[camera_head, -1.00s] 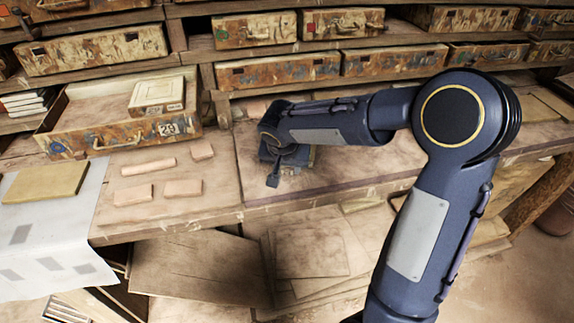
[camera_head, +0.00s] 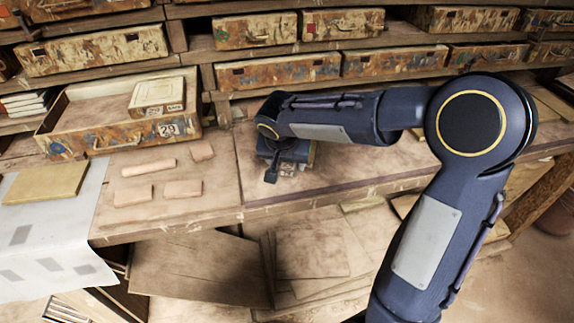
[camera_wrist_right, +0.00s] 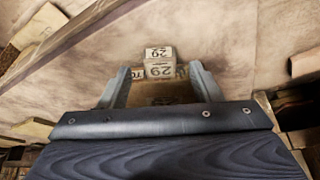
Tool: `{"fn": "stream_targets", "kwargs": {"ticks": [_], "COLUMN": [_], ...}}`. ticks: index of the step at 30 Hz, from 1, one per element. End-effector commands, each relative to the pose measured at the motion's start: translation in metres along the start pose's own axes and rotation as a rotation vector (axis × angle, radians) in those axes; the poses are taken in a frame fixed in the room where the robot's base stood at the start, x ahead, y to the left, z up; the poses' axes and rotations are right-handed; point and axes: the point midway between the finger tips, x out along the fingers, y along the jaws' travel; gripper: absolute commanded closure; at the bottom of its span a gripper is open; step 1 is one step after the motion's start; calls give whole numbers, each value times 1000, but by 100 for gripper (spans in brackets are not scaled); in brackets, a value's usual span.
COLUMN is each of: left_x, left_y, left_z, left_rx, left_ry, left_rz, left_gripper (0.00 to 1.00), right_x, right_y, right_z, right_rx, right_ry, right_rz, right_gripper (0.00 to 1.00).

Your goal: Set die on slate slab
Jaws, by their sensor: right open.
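In the right wrist view a small pale block marked 29 (camera_wrist_right: 159,64), which looks like the die, shows between and just beyond the fingertips of my right gripper (camera_wrist_right: 160,72). The gripper is open, with a finger on either side of the block and no visible grip. Smaller marked blocks show partly behind the fingers on both sides. In the head view my right gripper (camera_head: 283,168) points down over the bench and hides the block. A flat olive-yellow slab (camera_head: 45,184) lies on a white cloth at the left. I cannot tell whether it is the slate slab. My left gripper is out of view.
An open drawer labelled 29 (camera_head: 120,132) holds a pale box (camera_head: 157,96). Several pinkish clay pieces (camera_head: 148,167) lie on the bench in front of it. Shelves of drawers (camera_head: 280,71) stand behind. Loose boards (camera_head: 200,267) lie below the bench edge.

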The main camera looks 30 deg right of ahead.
Motion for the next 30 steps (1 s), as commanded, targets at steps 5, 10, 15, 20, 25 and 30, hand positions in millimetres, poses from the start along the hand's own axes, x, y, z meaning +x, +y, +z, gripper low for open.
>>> {"fn": "stream_targets", "kwargs": {"ticks": [5,10,15,20,25,30], "left_x": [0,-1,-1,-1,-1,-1], "left_y": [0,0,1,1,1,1], "left_z": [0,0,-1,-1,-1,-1], "left_rx": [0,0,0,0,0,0], "left_ry": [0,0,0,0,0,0], "left_rz": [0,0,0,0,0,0], "left_gripper": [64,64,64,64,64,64], "right_x": [-43,-73,-90,-100,-109,-112], "right_y": [0,-1,1,28,79,103], "right_z": [-1,-1,0,22,88,156], "right_rx": [1,0,-1,-55,-186,-288], "right_ry": [5,3,1,-41,-115,-107], "right_rz": [-4,-3,-2,-45,-210,-417], "right_gripper": [42,42,42,42,42,42]}}
